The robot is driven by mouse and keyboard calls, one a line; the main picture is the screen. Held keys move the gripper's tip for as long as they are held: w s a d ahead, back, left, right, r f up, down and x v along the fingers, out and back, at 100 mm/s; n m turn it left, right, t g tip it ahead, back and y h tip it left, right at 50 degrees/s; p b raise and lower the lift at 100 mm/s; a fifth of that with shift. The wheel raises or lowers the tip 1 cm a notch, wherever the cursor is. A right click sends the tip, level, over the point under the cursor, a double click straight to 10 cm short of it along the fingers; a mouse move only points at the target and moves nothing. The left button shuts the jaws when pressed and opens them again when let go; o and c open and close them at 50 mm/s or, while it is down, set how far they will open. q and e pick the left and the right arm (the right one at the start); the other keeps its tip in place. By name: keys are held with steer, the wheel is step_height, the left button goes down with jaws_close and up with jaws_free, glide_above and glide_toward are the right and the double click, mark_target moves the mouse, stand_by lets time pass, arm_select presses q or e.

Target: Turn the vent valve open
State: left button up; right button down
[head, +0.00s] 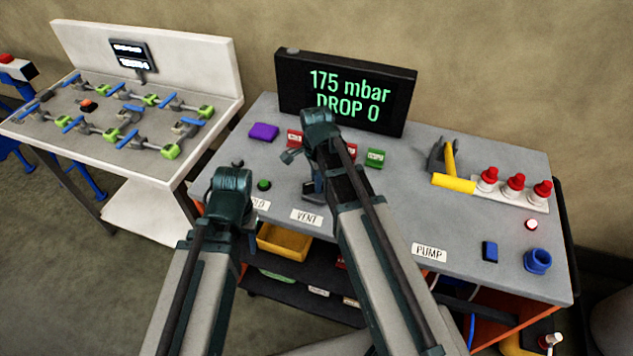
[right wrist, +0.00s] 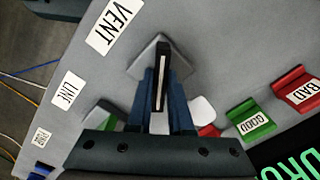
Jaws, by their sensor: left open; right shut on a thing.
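The vent valve shows in the right wrist view as a dark handle (right wrist: 161,76) with a pale stripe, on a grey diamond-shaped base. The VENT label (right wrist: 115,24) lies beside it; it also shows in the head view (head: 306,217). My right gripper (right wrist: 160,103) is shut on the handle, its blue fingers on both sides. In the head view my right gripper (head: 313,188) and its arm largely hide the valve. My left gripper (head: 235,180) hangs at the bench's left front, near a green button (head: 264,184). It is open, though its fingertips are hard to see.
The display (head: 345,92) reads 175 mbar, DROP 0. Red and green blocks (head: 375,158) and a purple block (head: 263,132) lie behind my grippers.

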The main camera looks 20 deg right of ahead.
steer(key=n, duration=0.5)
steer(key=shift+n, duration=2.6)
steer(key=c, duration=0.8)
jaws_free()
step_height(320, 180, up, 14)
steer(key=p, duration=1.3)
steer(key=shift+f+p, duration=0.1)
steer(key=shift+p, duration=0.3)
